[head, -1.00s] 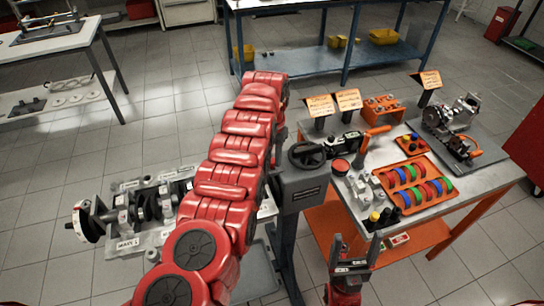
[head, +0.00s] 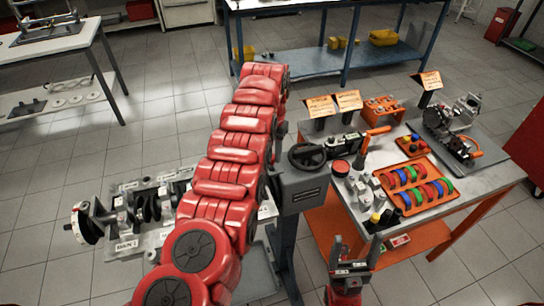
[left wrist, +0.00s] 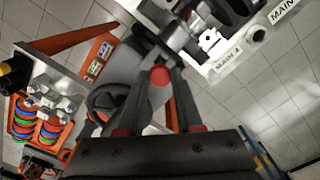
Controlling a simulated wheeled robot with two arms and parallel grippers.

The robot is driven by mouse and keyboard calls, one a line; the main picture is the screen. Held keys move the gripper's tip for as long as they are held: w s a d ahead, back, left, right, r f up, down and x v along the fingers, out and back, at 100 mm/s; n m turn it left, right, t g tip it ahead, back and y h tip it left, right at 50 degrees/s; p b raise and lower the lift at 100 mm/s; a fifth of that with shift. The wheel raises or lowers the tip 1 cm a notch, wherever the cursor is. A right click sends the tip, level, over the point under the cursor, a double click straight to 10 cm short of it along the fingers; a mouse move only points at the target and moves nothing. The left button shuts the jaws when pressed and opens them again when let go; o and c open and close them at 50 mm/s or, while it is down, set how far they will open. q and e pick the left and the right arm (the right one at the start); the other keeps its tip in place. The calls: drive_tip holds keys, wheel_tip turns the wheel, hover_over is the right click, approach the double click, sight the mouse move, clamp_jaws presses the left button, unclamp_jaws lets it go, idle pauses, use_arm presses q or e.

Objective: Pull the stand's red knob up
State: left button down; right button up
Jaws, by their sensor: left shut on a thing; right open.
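The stand's red knob (left wrist: 159,76) shows in the left wrist view between the fingertips of my left gripper (left wrist: 157,72), which is shut on it. In the head view my red left arm covers the knob and this gripper. The grey stand (head: 302,188) carries a black handwheel (head: 309,155), which also shows in the left wrist view (left wrist: 110,103). The engine block (head: 152,243) with its crankshaft is on the stand's left side, partly behind my arm. My right gripper (head: 354,246) is open and empty in front of the parts table.
The parts table (head: 445,197) at right holds an orange tray (head: 432,198) of coloured rings, a red-topped round item (head: 341,167), small parts and orange signs. A blue-framed bench (head: 310,62) stands at the back. Floor between the benches is clear.

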use_arm(q)
drive_tip(key=shift+w+r, duration=0.15)
drive_tip(key=shift+r, duration=0.1)
drive_tip(key=c, duration=0.8)
unclamp_jaws()
drive_tip(key=shift+o, duration=1.1)
